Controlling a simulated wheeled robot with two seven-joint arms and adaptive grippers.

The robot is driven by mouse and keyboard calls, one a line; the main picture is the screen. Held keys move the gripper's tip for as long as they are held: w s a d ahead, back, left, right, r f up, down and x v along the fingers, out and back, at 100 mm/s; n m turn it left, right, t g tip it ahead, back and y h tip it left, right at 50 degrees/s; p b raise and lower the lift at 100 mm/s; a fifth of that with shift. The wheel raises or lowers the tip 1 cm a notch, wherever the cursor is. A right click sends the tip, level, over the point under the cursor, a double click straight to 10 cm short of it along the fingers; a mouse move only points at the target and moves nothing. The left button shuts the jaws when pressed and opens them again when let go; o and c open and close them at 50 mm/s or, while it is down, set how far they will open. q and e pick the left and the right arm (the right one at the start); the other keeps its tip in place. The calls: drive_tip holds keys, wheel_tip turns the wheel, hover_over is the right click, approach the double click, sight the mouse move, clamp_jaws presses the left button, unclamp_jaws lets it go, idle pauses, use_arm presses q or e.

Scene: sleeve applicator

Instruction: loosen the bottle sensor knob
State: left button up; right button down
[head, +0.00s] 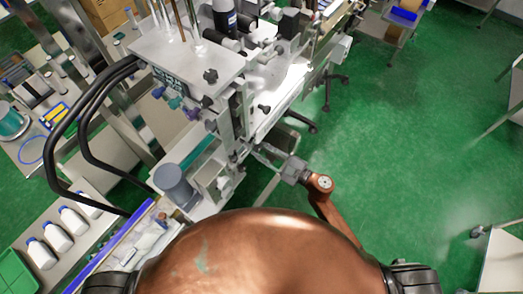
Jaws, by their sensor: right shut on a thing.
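The sleeve applicator (190,62) is a pale metal machine in the upper middle of the head view. My right gripper (258,149) reaches its lower right side from the right, with the fingers pointing left at the machine's frame. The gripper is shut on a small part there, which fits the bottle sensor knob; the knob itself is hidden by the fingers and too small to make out. Other dark knobs show on the machine, one on the upper plate (210,75) and one on the side (264,108). My left gripper is out of view.
Black curved tube rails (50,150) stand left of the machine. White bottles (58,237) line up on a conveyor at lower left, near a green crate (14,272). A grey cylinder (172,182) stands left of my right gripper. Green floor (410,150) is open on the right.

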drive_tip(key=n+b, duration=1)
drive_tip(key=n, duration=1.3)
drive_tip(key=shift+n, duration=0.4)
drive_tip(key=c, duration=1.6)
unclamp_jaws()
